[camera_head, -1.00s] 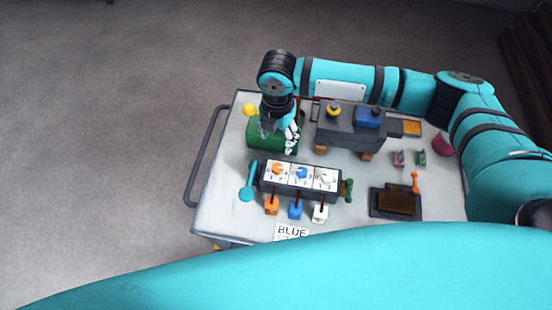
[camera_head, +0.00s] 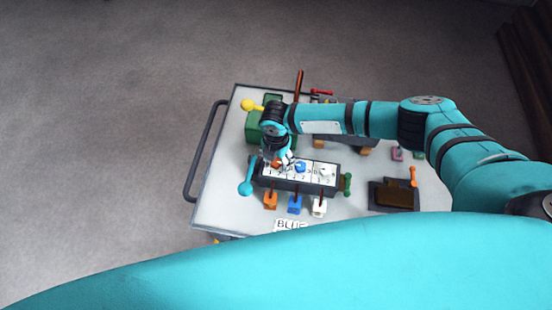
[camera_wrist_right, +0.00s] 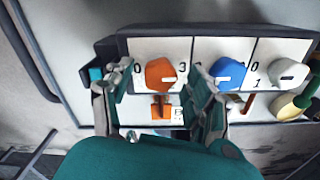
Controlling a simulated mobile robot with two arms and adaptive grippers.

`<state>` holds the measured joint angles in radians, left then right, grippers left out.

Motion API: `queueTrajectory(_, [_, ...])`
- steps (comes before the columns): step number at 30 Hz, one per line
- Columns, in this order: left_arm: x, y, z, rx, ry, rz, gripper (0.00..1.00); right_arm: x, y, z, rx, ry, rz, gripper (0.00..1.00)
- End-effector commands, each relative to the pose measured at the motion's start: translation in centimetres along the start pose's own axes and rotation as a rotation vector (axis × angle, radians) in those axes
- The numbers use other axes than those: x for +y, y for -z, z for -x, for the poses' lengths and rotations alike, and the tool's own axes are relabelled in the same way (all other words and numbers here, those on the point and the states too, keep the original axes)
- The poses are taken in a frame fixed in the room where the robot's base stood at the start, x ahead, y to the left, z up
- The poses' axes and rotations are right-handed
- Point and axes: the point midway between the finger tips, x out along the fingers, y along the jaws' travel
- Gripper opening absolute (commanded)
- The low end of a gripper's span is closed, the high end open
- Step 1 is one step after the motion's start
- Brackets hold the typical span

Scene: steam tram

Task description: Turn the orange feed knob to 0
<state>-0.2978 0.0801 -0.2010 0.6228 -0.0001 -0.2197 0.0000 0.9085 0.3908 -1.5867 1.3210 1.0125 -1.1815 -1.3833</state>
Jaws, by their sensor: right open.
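The orange feed knob (camera_wrist_right: 160,74) sits on the leftmost white dial of a dark box, seen in the right wrist view. A 0 shows at its left and a 3 at its right; I cannot tell its exact setting. In the head view the knob (camera_head: 277,163) is partly hidden by my right gripper (camera_head: 282,160). In the wrist view the right gripper (camera_wrist_right: 158,100) is open, one finger to each side of the knob and a little nearer the camera. I see no clear contact. My left gripper is not in view.
A blue knob (camera_wrist_right: 228,74) sits close right of the right finger, then a white knob (camera_wrist_right: 288,73). Orange (camera_head: 270,201), blue (camera_head: 294,205) and white (camera_head: 319,207) levers stand in front of the box. A teal lever (camera_head: 247,182) is at its left.

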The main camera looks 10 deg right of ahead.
Motion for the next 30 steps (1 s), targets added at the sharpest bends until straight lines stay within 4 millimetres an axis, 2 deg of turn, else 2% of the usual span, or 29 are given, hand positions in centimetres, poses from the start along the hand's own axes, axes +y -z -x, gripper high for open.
queueTrajectory(5, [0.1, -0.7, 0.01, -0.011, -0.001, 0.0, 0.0, 0.0, 0.02, 0.01, 0.0, 0.0, 0.0, 0.57])
queueTrajectory(15, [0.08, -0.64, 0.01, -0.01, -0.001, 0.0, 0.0, -0.01, 0.0, 0.04, 0.0, 0.0, 0.0, 0.12])
queueTrajectory(18, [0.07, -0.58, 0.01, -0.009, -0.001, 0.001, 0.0, -0.01, -0.01, 0.05, 0.0, 0.0, 0.0, 0.02])
queueTrajectory(30, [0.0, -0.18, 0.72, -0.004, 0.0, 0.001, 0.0, -0.02, 0.04, 0.21, 0.002, 0.001, -0.09, 0.02])
